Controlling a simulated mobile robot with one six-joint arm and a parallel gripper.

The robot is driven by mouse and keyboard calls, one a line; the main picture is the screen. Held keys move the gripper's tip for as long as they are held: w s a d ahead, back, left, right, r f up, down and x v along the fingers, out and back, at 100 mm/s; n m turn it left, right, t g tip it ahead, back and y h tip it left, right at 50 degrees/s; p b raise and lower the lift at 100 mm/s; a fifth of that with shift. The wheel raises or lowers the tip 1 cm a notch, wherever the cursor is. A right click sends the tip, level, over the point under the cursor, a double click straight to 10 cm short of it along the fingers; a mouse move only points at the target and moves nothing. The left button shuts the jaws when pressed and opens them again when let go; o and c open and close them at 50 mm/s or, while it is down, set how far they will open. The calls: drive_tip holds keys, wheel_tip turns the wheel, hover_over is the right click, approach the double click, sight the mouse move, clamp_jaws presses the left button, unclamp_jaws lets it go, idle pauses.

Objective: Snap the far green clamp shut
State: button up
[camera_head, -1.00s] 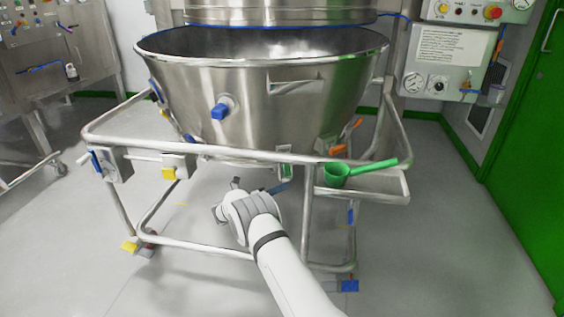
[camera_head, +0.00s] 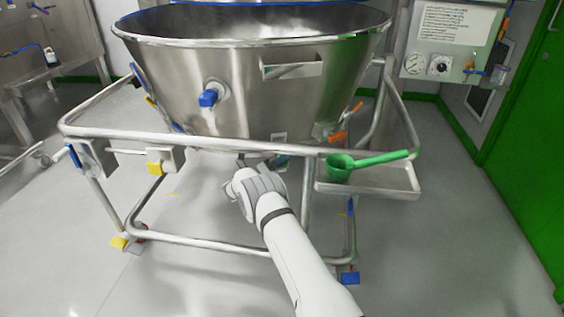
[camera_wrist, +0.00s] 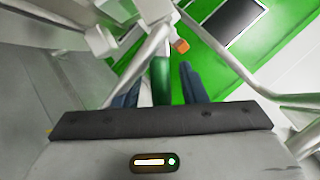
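A dark green upright bar (camera_wrist: 161,80), which looks like the handle of the green clamp, shows in the wrist view. It stands between the two dark blue fingers of my gripper (camera_wrist: 160,92). The fingers are apart, and I cannot tell whether either touches the bar. The clamp cannot be made out there, hidden by my arm and the rail.
A tray (camera_head: 385,190) with a green scoop (camera_head: 340,168) hangs at the right. An orange handle (camera_head: 338,136) also shows in the wrist view (camera_wrist: 181,46). A blue knob (camera_head: 208,98) is on the bowl.

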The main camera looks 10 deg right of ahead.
clamp_jaws()
idle(0.4)
